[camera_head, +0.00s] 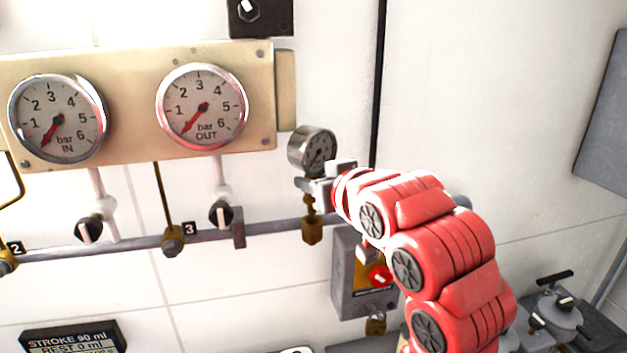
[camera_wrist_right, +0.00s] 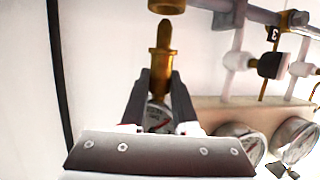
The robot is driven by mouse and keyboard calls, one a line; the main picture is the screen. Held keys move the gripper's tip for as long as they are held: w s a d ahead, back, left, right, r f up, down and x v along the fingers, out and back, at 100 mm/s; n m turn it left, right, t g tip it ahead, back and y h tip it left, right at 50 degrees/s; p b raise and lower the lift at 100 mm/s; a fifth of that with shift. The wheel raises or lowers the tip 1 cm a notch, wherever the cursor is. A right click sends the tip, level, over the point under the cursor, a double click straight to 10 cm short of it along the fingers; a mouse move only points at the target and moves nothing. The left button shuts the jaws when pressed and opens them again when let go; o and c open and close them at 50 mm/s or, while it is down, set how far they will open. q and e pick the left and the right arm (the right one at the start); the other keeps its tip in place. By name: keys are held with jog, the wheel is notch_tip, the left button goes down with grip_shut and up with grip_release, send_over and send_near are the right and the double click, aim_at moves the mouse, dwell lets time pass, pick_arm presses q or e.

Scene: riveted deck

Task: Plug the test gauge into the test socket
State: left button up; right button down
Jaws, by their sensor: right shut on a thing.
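The test gauge (camera_head: 313,150) is a small round dial with a metal rim and a brass stem pointing down. My right gripper (camera_head: 322,186) is shut on it just under the dial and holds it upright in front of the wall. In the wrist view, which is upside down, the fingers close around the gauge (camera_wrist_right: 163,62). A brass fitting (camera_head: 312,233), apparently the test socket, is directly below the stem. The wrist view shows it (camera_wrist_right: 166,5) just beyond the stem tip, apparently with a small gap. My left gripper is not in view.
A beige panel (camera_head: 130,150) with two large gauges is left of the held gauge. A grey pipe (camera_head: 130,244) with black-handled valves runs along the wall. A grey box (camera_head: 347,270) with a red knob (camera_head: 381,276) is below my right wrist.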

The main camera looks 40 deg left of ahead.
jog(key=shift+f+b, duration=1.15)
jog(key=shift+f, duration=0.7)
jog(key=c, duration=0.6)
grip_release()
